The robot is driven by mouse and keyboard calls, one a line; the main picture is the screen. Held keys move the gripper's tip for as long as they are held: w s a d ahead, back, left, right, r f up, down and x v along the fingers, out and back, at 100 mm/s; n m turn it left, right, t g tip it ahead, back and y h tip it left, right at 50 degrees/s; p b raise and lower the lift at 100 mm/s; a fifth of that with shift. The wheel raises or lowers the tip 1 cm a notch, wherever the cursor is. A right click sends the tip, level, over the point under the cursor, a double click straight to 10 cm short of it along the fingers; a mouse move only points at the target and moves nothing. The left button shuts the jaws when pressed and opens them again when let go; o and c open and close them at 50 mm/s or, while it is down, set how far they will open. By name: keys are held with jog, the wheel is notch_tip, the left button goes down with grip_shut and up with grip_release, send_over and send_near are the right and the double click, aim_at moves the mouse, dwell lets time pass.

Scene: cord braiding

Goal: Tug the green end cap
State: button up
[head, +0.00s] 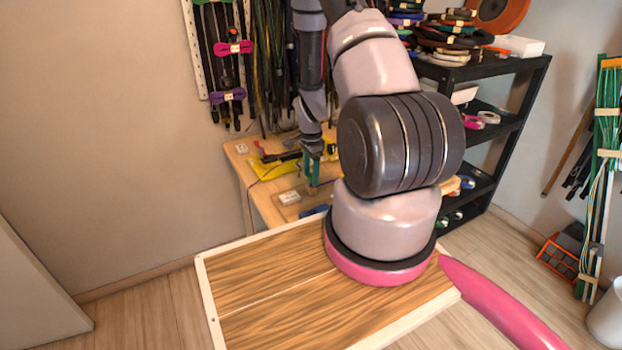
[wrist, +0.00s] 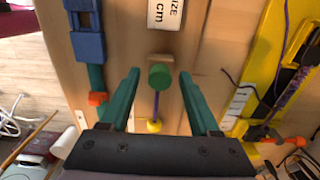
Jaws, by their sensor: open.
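The green end cap (wrist: 160,77) shows as a short round cylinder in the wrist view. A thin purple cord (wrist: 156,105) runs from it toward a small yellow piece (wrist: 154,127). My gripper (wrist: 160,80) is open. In the picture its two green fingers stand one on each side of the cap, with a visible gap on both sides. I cannot tell how far the fingertips are above or below the cap. In the head view my gripper (head: 313,178) is low over the far wooden workbench (head: 236,158), and the cap cannot be made out there.
A small wooden block (wrist: 161,57) is just beyond the cap. A white size label (wrist: 166,14) is farther off. A blue piece (wrist: 88,42) lies left; a yellow tray with tools (wrist: 262,62) lies right. A black shelf (head: 490,95) stands beside the bench.

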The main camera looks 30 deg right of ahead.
aim_at(311, 175)
jog(key=shift+c, duration=0.3)
jog(key=c, duration=0.9)
jog(key=shift+f, duration=0.1)
grip_shut()
jog(key=o, duration=1.4)
grip_release()
jog(key=shift+c, duration=0.2)
jog(key=shift+r, duration=3)
